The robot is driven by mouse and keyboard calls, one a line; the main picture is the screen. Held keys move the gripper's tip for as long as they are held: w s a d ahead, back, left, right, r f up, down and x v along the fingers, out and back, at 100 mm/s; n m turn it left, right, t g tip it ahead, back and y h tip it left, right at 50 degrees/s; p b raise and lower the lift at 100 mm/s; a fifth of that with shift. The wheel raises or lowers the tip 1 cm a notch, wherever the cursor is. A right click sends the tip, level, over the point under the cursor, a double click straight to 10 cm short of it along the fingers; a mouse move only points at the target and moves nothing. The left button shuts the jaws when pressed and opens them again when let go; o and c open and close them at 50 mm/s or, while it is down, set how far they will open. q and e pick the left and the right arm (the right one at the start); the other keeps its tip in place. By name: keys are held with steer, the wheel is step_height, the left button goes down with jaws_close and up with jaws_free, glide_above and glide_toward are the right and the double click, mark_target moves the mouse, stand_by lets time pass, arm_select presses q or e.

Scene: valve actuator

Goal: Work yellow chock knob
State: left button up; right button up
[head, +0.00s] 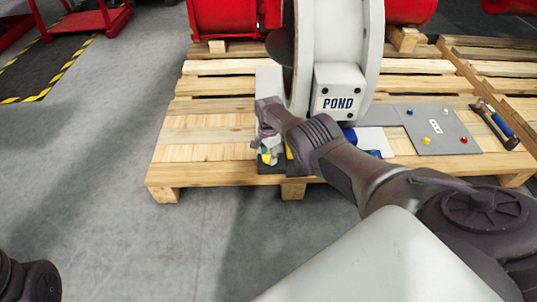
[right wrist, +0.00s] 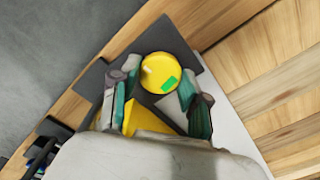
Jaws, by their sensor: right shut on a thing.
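The yellow chock knob (right wrist: 158,72) is a round yellow cap with a green mark, at the top middle of the right wrist view. More yellow (right wrist: 147,120) shows below it, between the fingers. My right gripper (right wrist: 159,82) is shut on the knob, with a teal-padded finger on either side. In the head view the right gripper (head: 268,150) is small, at the front edge of the pallet, left of the white POND housing (head: 339,92), and mostly hides the knob. My left gripper is not in view.
A wooden pallet (head: 205,138) carries the white housing. A grey panel (head: 437,128) with coloured buttons and a blue-handled tool (head: 497,122) lie to the right. Red equipment (head: 222,18) stands behind. Grey floor (head: 95,150) is clear at left.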

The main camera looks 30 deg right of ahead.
mark_target(269, 156)
steer(key=shift+d, duration=0.1)
stand_by(0.4)
steer(key=o, duration=1.1)
steer(key=shift+o, duration=0.2)
steer(key=shift+r, duration=0.1)
step_height(269, 156, up, 12)
